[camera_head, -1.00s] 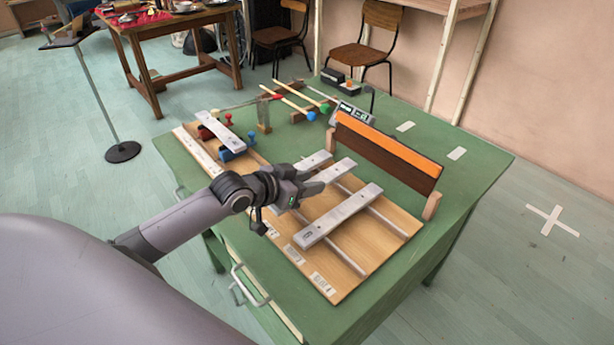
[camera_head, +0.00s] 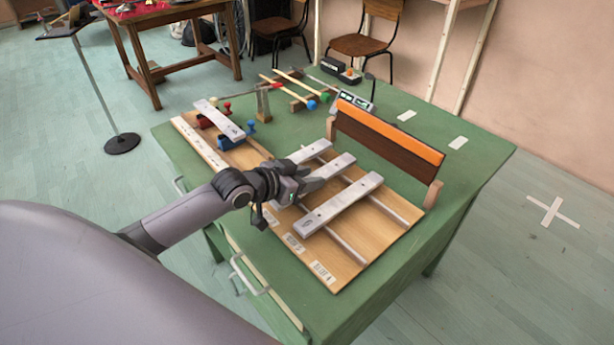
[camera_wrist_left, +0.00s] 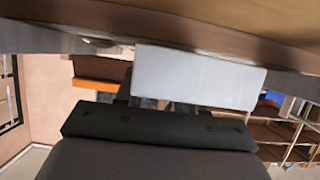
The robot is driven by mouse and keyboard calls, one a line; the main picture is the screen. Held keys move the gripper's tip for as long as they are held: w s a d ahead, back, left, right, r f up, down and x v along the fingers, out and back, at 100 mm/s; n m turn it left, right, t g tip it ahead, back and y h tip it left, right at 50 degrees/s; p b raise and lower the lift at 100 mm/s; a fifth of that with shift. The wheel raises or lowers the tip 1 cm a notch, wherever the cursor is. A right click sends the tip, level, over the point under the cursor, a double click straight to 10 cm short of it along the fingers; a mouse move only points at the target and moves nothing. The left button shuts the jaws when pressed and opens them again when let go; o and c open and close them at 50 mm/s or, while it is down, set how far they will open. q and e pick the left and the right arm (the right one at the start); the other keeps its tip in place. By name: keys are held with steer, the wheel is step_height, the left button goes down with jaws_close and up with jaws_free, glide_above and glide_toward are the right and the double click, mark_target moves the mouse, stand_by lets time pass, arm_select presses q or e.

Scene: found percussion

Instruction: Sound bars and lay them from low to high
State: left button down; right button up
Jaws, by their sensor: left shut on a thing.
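My left gripper (camera_head: 311,183) is low over the wooden board (camera_head: 335,277). It is shut on a grey metal bar, apparently the middle bar (camera_head: 337,165) of three lying across the board's rails; my fingers hide its near end. A pale grey bar face (camera_wrist_left: 200,76) fills the middle of the left wrist view, close to the gripper. The front bar (camera_head: 342,204) and the rear bar (camera_head: 310,151) lie on either side of it. Another bar (camera_head: 219,119) rests on red and blue supports at the back left. My right gripper is out of view.
An orange-topped brown panel (camera_head: 388,132) stands along the board's right side. Mallets (camera_head: 290,87) lie on a rack at the back, near a small display device (camera_head: 352,109). A music stand (camera_head: 97,95) stands at left.

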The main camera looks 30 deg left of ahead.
arm_select(q)
steer(key=shift+f, duration=0.1)
steer(key=c, duration=0.6)
jaws_free()
steer(key=shift+f, duration=0.1)
steer(key=shift+s, duration=0.1)
steer(key=shift+p+v, duration=0.35)
steer(key=shift+v, duration=3.15)
